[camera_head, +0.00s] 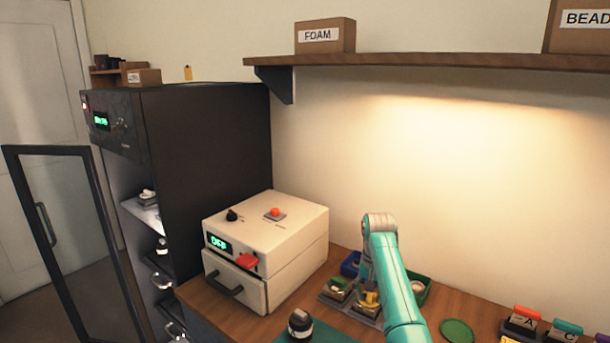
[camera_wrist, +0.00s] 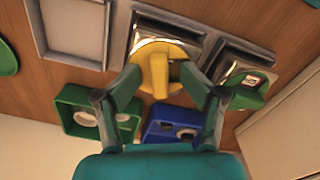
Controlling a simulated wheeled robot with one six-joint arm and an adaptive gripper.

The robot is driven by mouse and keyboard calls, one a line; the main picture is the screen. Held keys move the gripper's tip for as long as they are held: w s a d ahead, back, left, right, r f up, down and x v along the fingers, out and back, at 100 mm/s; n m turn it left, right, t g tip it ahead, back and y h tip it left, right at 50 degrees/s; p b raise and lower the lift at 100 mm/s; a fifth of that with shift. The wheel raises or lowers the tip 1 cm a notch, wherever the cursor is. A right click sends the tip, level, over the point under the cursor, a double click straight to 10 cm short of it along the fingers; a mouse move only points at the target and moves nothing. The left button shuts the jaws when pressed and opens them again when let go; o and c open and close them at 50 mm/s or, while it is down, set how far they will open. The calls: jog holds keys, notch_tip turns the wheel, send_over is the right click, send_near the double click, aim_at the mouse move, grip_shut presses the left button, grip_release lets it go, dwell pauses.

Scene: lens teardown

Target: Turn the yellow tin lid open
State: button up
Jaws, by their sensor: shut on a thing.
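The yellow tin lid (camera_wrist: 178,53) is a round disc with a raised bar grip, on a shiny metal tin in a grey square holder (camera_wrist: 190,28) in the wrist view. My gripper (camera_wrist: 171,78) is shut on the lid's raised bar, with one finger on each side. In the head view the yellow lid (camera_head: 369,298) shows small beside my teal arm, which hides part of it. I cannot tell from these frames how far the lid is turned.
A green-lidded tin (camera_wrist: 246,83) stands close beside the yellow one. A green bin (camera_wrist: 70,118) and a blue bin (camera_wrist: 160,132) hold small parts. An empty grey tray (camera_wrist: 62,55) lies opposite. A cream machine (camera_head: 265,250) stands left on the bench, near a dark cabinet (camera_head: 215,150) with an open door.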

jog(key=shift+s+f+n, duration=0.15)
jog(key=shift+f+n, duration=0.1)
jog(key=shift+n, duration=0.95)
jog(key=shift+c, duration=0.2)
jog(key=shift+n, duration=0.4)
jog(key=n, duration=0.4)
jog(key=shift+n, duration=0.8)
jog(key=shift+c, duration=0.2)
jog(key=n, duration=0.5)
jog(key=shift+c, duration=0.4)
jog(key=shift+o, duration=0.5)
